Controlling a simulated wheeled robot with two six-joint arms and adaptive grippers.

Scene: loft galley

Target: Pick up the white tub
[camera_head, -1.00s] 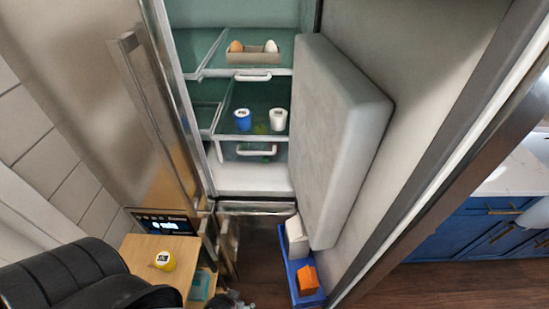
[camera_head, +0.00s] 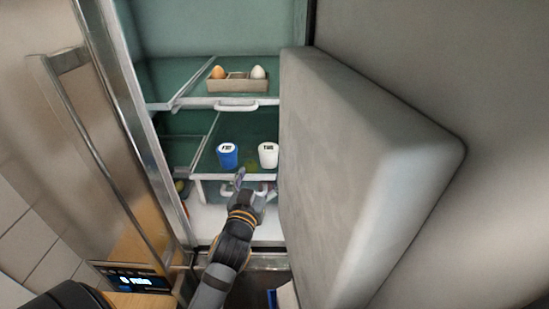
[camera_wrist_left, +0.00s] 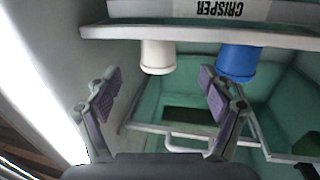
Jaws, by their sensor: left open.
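The white tub (camera_head: 268,155) stands upright on the fridge's middle shelf, right of the blue tub (camera_head: 227,155). In the left wrist view, which shows the scene upside down, the white tub (camera_wrist_left: 157,57) is on the left and the blue tub (camera_wrist_left: 238,62) on the right. My left gripper (camera_head: 255,186) is open and empty, in front of the shelf and just below the tubs in the picture. In the left wrist view the white tub lies between and beyond the two fingers (camera_wrist_left: 158,78), apart from them. My right gripper is out of view.
An egg holder (camera_head: 238,84) with eggs sits on the upper shelf. The thick open door (camera_head: 350,170) stands close on the right. A handled drawer front (camera_head: 215,190) is below the tub shelf. The fridge's left frame (camera_head: 135,120) bounds the opening.

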